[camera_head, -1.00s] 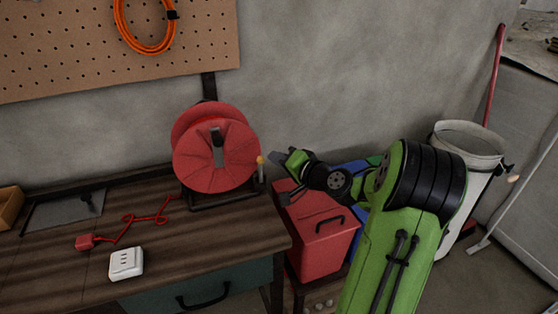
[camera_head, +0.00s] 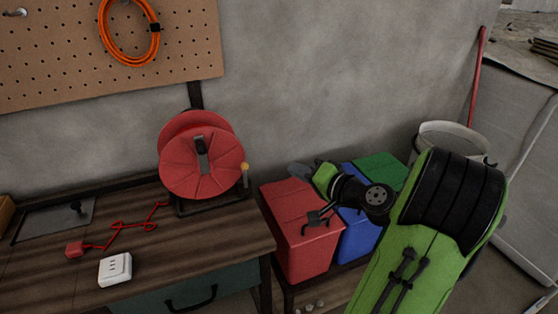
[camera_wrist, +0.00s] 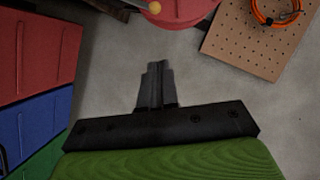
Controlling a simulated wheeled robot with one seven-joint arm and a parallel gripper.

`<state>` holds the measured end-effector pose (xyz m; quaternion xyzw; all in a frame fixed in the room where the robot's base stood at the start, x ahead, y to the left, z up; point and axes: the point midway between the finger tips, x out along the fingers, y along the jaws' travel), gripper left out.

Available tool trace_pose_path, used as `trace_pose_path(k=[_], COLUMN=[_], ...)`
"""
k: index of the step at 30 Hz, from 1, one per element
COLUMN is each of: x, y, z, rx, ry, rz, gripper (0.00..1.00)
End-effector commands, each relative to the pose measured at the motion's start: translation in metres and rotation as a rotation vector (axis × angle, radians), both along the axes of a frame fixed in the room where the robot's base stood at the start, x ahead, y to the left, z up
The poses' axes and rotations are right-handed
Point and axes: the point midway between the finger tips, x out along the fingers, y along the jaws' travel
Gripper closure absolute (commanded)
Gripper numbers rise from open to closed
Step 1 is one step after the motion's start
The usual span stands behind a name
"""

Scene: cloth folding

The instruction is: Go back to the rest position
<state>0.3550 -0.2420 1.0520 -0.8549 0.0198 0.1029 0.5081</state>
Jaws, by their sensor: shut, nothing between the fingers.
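My gripper (camera_head: 298,170) is at the end of the green and black arm, in front of the wall and above the red bin (camera_head: 300,205) in the head view. In the wrist view the two grey fingers (camera_wrist: 157,75) are together, with nothing between them. The gripper is apart from the red cable reel (camera_head: 202,155), which stands on the workbench to its left. A red cord with a red plug (camera_head: 75,250) lies loose on the bench near a white socket box (camera_head: 115,269).
A blue bin (camera_head: 358,228) and a green bin (camera_head: 380,168) stand right of the red one, behind my arm. The wooden workbench (camera_head: 45,285) is at left, below a pegboard (camera_head: 190,40) with an orange cable coil (camera_head: 128,62). A pale bucket (camera_head: 440,135) stands at right.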

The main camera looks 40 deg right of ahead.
Motion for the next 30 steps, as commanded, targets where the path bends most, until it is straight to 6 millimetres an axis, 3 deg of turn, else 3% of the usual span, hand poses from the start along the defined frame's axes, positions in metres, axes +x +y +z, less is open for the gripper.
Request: trace_pose_path(k=[8, 11, 14, 16, 18, 22, 27, 30], x=[0.003, 0.014, 0.018, 0.007, -0.012, -0.065, -0.140, -0.165], y=[0.008, 0.047, 0.113, 0.153, 0.188, 0.233, 0.247, 0.245], z=[0.001, 0.004, 0.006, 0.009, 0.015, 0.037, 0.067, 0.074], rx=[-0.015, -0.093, -0.246, -0.367, -0.494, -0.720, -0.889, -0.914], ry=[0.017, 0.109, 0.271, 0.386, 0.489, 0.638, 0.728, 0.746], rz=[0.020, 0.122, 0.288, 0.389, 0.473, 0.571, 0.601, 0.602], gripper=[1.00, 1.00, 1.00, 1.00, 1.00, 1.00, 1.00, 1.00])
